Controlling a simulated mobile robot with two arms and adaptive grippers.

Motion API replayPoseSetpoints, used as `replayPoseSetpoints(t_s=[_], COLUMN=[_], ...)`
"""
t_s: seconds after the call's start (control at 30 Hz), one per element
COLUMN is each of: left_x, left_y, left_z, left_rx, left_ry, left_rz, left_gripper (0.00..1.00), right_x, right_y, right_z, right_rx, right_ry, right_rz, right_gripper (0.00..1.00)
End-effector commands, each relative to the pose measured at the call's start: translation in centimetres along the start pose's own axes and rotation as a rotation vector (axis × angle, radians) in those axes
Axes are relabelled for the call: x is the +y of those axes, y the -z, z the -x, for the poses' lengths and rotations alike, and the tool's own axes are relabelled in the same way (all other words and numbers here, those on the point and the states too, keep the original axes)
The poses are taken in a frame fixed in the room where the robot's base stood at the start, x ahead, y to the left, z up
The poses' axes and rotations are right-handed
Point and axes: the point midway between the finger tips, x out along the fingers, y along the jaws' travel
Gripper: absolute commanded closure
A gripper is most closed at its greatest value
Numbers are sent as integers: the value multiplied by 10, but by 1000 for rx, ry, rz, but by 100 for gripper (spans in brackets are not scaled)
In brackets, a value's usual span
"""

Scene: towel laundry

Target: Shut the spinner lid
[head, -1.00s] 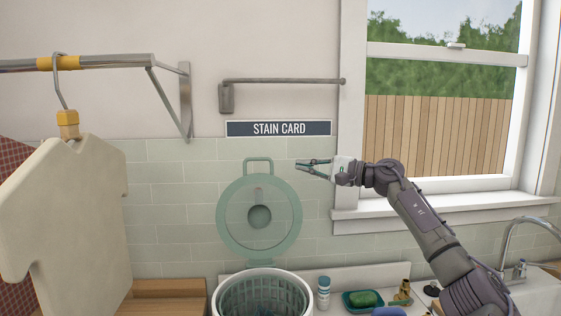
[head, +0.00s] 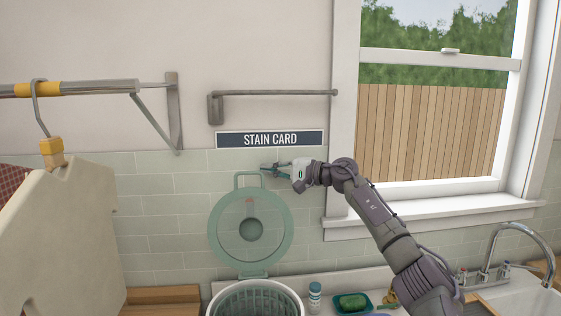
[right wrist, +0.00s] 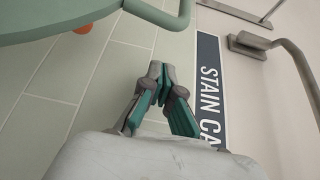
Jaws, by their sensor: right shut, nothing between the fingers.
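The spinner lid (head: 282,237) is a round green see-through disc with a loop handle (head: 238,180) on top. It stands open and upright against the tiled wall, on a hinge behind the white spinner tub (head: 295,291) with its green basket (head: 255,302). My right gripper (head: 266,169) is shut and empty, just right of the handle's upper corner in the head view. In the right wrist view the gripper (right wrist: 157,75) points near the lid's rim (right wrist: 60,22) and handle (right wrist: 160,14); I cannot tell whether it touches. My left gripper is not in view.
A stain card sign (head: 270,139) and a metal rail (head: 275,93) are on the wall above. A hanging shirt-shaped board (head: 70,235) is at left. A bottle (head: 315,298) and green soap dish (head: 352,302) stand right of the tub, near the sink (head: 525,297).

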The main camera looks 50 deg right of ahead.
Motion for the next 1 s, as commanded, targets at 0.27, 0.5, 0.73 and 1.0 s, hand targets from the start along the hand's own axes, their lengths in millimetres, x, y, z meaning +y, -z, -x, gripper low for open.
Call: replayPoseSetpoints(t_s=[0.27,0.5,0.73,1.0], left_x=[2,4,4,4], left_y=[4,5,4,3], left_z=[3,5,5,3], left_rx=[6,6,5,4], left_ry=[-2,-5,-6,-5], left_rz=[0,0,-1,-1], left_gripper=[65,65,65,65], right_x=[3,2,1,2], right_y=[-20,-31,-33,-33], right_z=[8,12,12,12], right_rx=[0,-1,0,-1], right_ry=[-6,-3,-1,2], right_rz=[0,-1,-2,4], right_gripper=[100,100,100,100])
